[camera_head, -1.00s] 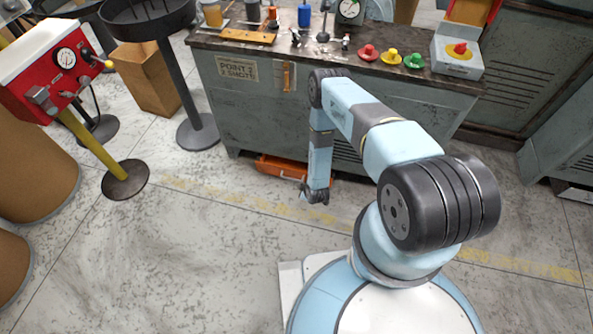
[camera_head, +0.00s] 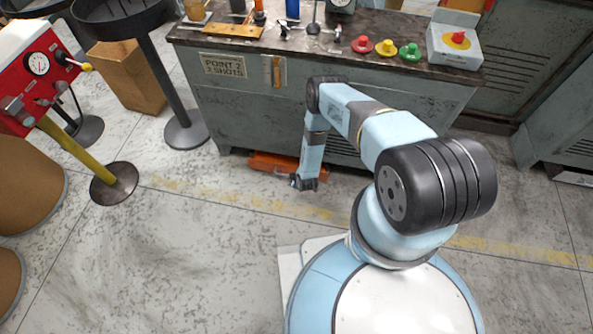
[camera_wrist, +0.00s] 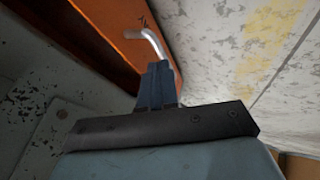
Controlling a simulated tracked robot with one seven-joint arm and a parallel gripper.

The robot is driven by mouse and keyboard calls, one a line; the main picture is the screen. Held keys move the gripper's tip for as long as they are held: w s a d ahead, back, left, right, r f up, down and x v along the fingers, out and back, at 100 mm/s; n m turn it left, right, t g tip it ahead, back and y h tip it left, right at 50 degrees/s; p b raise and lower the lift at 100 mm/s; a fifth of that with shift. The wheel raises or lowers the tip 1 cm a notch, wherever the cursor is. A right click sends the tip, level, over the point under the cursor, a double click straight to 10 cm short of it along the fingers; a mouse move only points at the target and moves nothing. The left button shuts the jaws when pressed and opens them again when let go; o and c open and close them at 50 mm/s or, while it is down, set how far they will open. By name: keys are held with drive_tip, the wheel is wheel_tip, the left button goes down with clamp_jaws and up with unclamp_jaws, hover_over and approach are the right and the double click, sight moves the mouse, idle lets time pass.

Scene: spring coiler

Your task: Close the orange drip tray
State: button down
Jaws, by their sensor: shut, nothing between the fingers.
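The orange drip tray (camera_head: 262,160) sits low at the foot of the grey cabinet, near the floor. Its right part is hidden behind my arm. I cannot tell exactly how far it sticks out. In the wrist view its orange front (camera_wrist: 112,30) runs diagonally at the top, with a bent metal handle (camera_wrist: 150,37) on it. My gripper (camera_head: 304,184) is low in front of the tray, close to the floor. In the wrist view my gripper (camera_wrist: 158,72) is shut and empty, with its tips at or just below the handle; I cannot tell whether they touch.
The grey cabinet (camera_head: 230,110) carries a worktop with red, yellow and green buttons (camera_head: 386,47). A black-based stand (camera_head: 186,133) and a red gauge box (camera_head: 38,70) on a yellow post stand at left. The floor (camera_head: 190,250) in front is clear.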

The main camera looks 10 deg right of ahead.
drive_tip(key=w, duration=0.1)
drive_tip(key=w+f, duration=0.1)
drive_tip(key=w, duration=0.1)
drive_tip(key=shift+w+d+f, duration=0.25)
drive_tip(key=shift+w+f, duration=0.15)
drive_tip(key=shift+w+d, duration=0.2)
drive_tip(key=shift+w, duration=0.45)
drive_tip(key=w, duration=0.2)
drive_tip(key=w+d, duration=0.1)
drive_tip(key=w, duration=0.1)
drive_tip(key=shift+d, duration=0.2)
drive_tip(key=shift+w+d, duration=0.1)
drive_tip(key=shift+w, duration=0.05)
